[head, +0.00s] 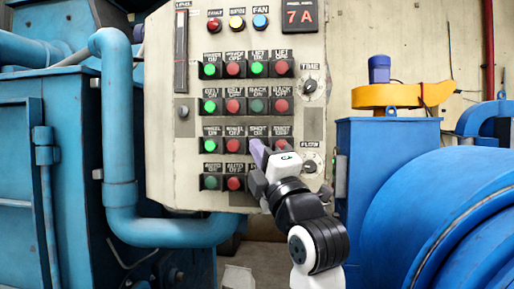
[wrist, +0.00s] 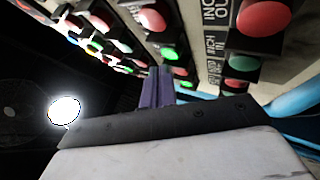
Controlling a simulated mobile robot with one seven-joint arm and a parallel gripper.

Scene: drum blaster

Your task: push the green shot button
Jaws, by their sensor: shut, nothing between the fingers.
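The control panel (head: 162,160) holds rows of green and red buttons with labels above them. In its third row, a label reading SHOT (head: 257,131) stands above the spot where my gripper (head: 257,147) covers the button, so the green shot button is hidden in the head view. My gripper's purple fingers are shut and empty, with their tips at or close to the panel face; I cannot tell whether they touch. The shut fingers (wrist: 157,84) also show in the wrist view, pointing toward the panel among several buttons. I cannot tell which button there is the shot one.
A red button (head: 281,146) sits just right of my fingers, and a red button (head: 234,146) to their left. A dial (head: 310,163) is further right. A blue pipe (head: 118,130) runs left of the panel, and large blue machinery (head: 430,220) stands at the right.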

